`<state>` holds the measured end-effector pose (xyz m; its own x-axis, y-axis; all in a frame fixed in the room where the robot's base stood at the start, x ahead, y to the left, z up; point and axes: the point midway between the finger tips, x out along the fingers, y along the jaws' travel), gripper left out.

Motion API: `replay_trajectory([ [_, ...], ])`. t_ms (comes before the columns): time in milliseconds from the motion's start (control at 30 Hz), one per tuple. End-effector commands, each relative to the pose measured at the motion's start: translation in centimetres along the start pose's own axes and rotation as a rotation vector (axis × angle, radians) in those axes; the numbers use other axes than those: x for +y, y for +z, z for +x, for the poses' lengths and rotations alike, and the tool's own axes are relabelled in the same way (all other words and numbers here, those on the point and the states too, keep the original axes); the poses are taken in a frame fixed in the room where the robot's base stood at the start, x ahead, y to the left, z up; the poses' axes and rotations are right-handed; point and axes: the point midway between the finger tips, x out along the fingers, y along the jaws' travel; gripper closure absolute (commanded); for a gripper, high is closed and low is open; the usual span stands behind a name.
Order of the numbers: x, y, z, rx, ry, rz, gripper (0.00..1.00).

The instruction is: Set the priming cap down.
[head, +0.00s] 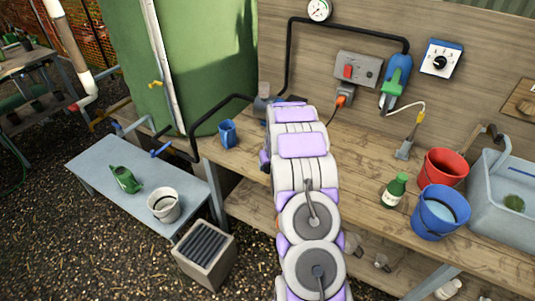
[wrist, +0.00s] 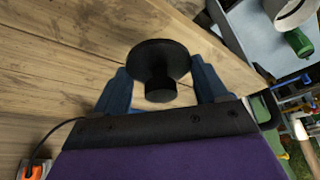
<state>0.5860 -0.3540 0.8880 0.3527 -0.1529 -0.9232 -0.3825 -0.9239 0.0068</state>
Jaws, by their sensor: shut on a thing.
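The priming cap, a black round disc with a short stem (wrist: 160,62), is between the two blue fingers of my gripper (wrist: 160,88) in the wrist view. My gripper is shut on it. The cap shows against the planks of the wooden bench (wrist: 60,60), near the bench's edge. I cannot tell whether it touches the wood. In the head view my own arm hides the gripper and the cap, over the left part of the bench (head: 360,165).
A lower grey table (head: 130,175) holds a watering can (head: 125,179) and a white pot (head: 163,205). Bare planks lie right of my arm.

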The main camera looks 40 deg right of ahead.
Motion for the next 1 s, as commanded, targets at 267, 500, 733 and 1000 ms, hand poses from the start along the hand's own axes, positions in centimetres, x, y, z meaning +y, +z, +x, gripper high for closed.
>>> replay_trajectory([
  [267, 0.7, -3.5, 2.1, 0.0, -0.003, 0.001, 0.58],
  [500, 0.7, -6.0, 3.3, 0.002, -0.001, -0.002, 0.58],
  [733, 1.1, -8.1, 4.5, 0.002, -0.001, 0.002, 0.58],
  [1000, 1.6, -10.3, 5.7, 0.0, -0.005, 0.002, 0.58],
])
